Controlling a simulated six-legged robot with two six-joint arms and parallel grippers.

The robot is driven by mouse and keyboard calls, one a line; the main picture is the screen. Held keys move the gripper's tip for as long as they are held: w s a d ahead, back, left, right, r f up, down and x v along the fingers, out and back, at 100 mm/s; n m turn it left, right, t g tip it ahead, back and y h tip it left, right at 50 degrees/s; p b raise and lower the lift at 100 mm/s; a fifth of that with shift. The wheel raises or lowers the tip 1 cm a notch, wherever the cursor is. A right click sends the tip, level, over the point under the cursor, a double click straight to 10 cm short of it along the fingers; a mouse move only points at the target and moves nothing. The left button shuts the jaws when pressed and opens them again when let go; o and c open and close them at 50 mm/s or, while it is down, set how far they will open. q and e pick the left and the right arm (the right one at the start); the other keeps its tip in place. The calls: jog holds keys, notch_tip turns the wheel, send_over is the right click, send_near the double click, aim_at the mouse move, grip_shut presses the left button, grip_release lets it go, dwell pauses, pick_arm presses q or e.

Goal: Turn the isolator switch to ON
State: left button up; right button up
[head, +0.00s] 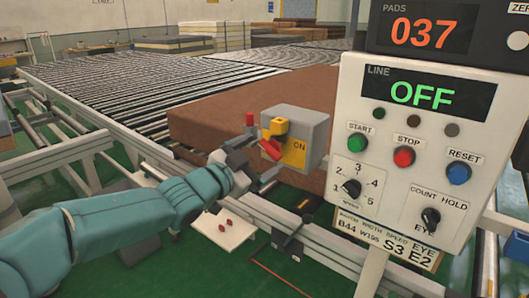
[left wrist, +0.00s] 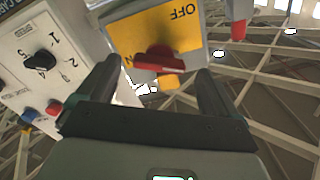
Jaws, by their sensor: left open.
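The isolator switch is a grey box (head: 308,130) with a yellow face plate (head: 296,154) and a red handle (head: 271,149). "ON" is readable on the plate in the head view. In the left wrist view the plate (left wrist: 150,32) shows "OFF", and the red handle (left wrist: 160,60) lies across its lower part, beside a partly hidden "N". My left gripper (head: 256,160) is just in front of the switch. In the left wrist view its dark fingers (left wrist: 158,82) are spread on either side of the handle, with nothing gripped. Contact cannot be told. My right gripper is not in view.
A control panel (head: 350,130) stands right of the switch, its line display (head: 428,94) reading "OFF" and its pads display (head: 418,31) "037". A brown mattress pad (head: 205,125) lies on the roller conveyor (head: 125,95) behind the switch. A conveyor rail (head: 335,250) runs below my arm.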

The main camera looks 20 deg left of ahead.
aim_at(274, 147)
pick_arm(q)
jog(key=shift+x, duration=1.2)
jog(key=c, duration=1)
jog(key=shift+c, duration=0.2)
